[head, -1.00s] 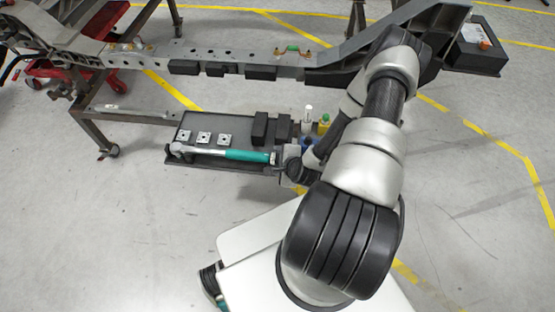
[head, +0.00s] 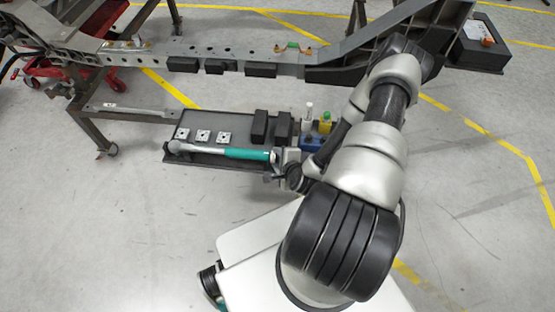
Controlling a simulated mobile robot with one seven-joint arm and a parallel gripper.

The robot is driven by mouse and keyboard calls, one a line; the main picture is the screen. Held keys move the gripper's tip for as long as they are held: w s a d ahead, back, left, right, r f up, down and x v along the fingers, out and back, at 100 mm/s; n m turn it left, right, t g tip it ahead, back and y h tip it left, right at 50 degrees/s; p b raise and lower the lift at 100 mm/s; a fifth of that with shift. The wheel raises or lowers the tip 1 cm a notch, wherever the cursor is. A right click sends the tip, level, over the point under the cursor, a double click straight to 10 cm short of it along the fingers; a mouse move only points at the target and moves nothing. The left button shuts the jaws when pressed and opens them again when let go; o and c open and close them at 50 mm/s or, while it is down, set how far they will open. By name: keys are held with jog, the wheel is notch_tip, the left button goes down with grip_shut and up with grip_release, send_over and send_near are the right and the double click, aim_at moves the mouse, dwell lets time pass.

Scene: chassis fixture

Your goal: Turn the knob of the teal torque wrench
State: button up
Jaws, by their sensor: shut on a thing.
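The teal torque wrench (head: 246,154) lies lengthwise along the front edge of a dark tray (head: 178,123). Its silver ratchet head (head: 177,147) points left, and its teal handle ends at the right beside my gripper. My gripper (head: 276,157) is at the right end of the handle, where the knob is, and is shut on it. The jaws and knob are small here and partly hidden by the gripper body, so the knob's turn cannot be read.
Several square metal plates (head: 203,135) and two black blocks (head: 259,125) sit on the tray. A blue holder (head: 313,142) with a white bottle (head: 308,117) and a yellow bottle (head: 325,122) stands right of it. The chassis rail (head: 222,67) runs behind.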

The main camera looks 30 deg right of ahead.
jog(key=f+t+h+b, duration=0.1)
jog(key=t+b, duration=0.1)
jog(key=b, duration=0.1)
jog(key=shift+s+a+f+b, duration=0.15)
jog(key=shift+f+b, duration=0.05)
jog(key=shift+b, duration=0.2)
jog(key=n+t+h+b, duration=0.1)
jog(key=t+b, duration=0.2)
jog(key=b, duration=0.1)
jog(key=shift+f, duration=0.15)
jog(key=n+t+b, duration=0.1)
jog(key=t+b, duration=0.1)
jog(key=b, duration=0.1)
jog(key=shift+h, duration=0.4)
jog(key=shift+r+b, duration=0.2)
jog(key=shift+b, duration=0.1)
jog(key=o, duration=1.1)
